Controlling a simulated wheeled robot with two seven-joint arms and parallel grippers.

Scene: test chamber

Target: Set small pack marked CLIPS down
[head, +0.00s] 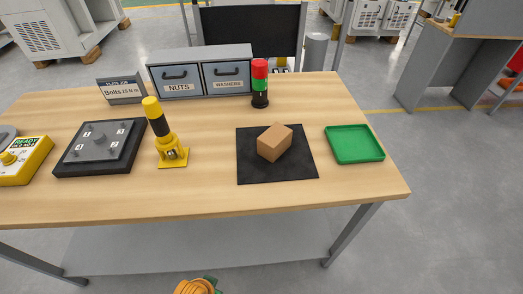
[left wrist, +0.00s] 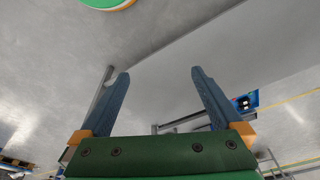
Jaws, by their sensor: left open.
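A small brown pack (head: 274,142) rests at a slight angle on the black mat (head: 250,172) on the right part of the table. I cannot read any CLIPS marking on it. My left gripper (left wrist: 158,74) shows in the left wrist view with its two blue fingers wide apart and nothing between them. The pack does not show in that view. My right gripper is not in view.
A green tray (head: 355,158) sits right of the mat. A yellow-and-black post (head: 157,118), a dark numbered plate (head: 100,158) and a yellow box (head: 20,172) stand left. Drawers (head: 200,58) and a red-green signal light (head: 260,82) stand behind. Bare wood lies along the front.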

